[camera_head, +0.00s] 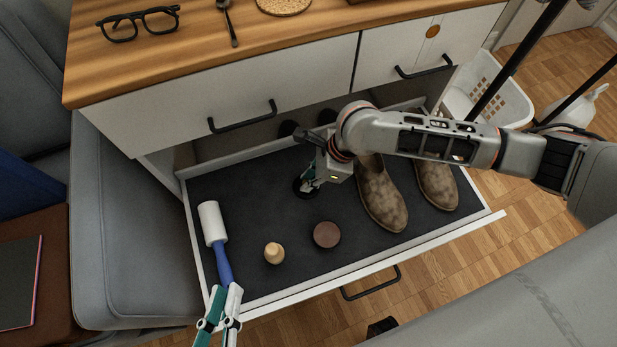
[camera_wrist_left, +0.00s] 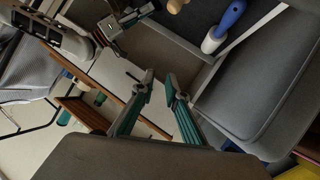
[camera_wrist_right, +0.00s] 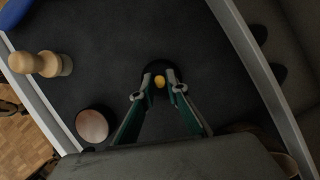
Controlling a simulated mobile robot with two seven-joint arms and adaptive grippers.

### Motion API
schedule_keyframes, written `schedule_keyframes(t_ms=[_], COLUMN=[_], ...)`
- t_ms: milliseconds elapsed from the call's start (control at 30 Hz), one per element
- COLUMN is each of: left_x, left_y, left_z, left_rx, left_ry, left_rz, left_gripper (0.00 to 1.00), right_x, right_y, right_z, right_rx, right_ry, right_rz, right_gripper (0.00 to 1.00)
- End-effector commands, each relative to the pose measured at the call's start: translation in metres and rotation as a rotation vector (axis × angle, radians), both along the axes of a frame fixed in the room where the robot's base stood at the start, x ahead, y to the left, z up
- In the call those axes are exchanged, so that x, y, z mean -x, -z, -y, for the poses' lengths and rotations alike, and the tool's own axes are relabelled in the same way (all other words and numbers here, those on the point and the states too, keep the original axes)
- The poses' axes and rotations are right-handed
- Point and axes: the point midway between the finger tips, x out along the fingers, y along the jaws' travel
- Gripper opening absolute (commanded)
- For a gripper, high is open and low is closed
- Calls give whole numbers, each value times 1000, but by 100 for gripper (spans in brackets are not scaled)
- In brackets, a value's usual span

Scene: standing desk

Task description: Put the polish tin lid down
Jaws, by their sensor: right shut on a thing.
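My right gripper (camera_head: 308,184) is shut on the polish tin lid (camera_head: 303,190), a small dark disc low over the dark drawer mat. In the right wrist view the lid shows a yellow centre (camera_wrist_right: 159,81) between the fingertips (camera_wrist_right: 158,88). I cannot tell whether the lid touches the mat. A round brown-topped tin (camera_head: 326,234) sits on the mat nearer the drawer front, apart from the lid; it also shows in the right wrist view (camera_wrist_right: 93,125). My left gripper (camera_head: 226,292) is open and empty by the drawer's front left corner; its fingertips (camera_wrist_left: 160,88) are apart.
The open drawer (camera_head: 400,257) holds a lint roller (camera_head: 212,223) at left, a small wooden-handled item (camera_head: 273,252) beside the tin, and brown shoes (camera_head: 382,197) at right. Bare mat lies between the roller and the lid. The desk (camera_head: 200,50) overhangs the drawer's back.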

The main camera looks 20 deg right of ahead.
Motion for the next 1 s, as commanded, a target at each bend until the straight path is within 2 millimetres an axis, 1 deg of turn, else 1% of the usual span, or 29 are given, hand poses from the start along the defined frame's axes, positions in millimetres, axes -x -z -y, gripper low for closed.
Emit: schedule_keyframes(t_ms=[100, 133, 200, 500, 633, 733, 800, 900, 1000], left_x=[2, 2, 1, 2, 0, -4, -6, -8, -13], left_y=[4, 3, 2, 1, -4, -9, -12, -9, -13], left_z=[0, 0, 0, 1, 1, -3, -7, -25, -35], left_rx=[7, 11, 11, 9, -6, -43, -88, -203, -274], left_ry=[-2, -4, -3, 2, 9, 21, 37, 68, 85], left_rz=[-9, -9, -6, -5, 10, 29, 45, 59, 77], left_gripper=[14, 14, 14, 14, 14, 14, 14, 14, 14], right_x=[2, 1, 1, 1, -1, -1, 0, 2, 6], right_y=[5, 6, 4, 4, -5, -19, -33, -55, -74], right_z=[0, 0, 0, 0, 1, 6, 11, 19, 26], right_rx=[1, 1, 0, 1, 1, 2, 2, 3, 3], right_ry=[0, 0, -1, 0, 0, -1, -1, -1, 0], right_rz=[-4, -4, -2, -1, 5, 9, 13, 14, 14], right_gripper=[3, 16, 31, 31, 31, 31, 31, 31, 31])
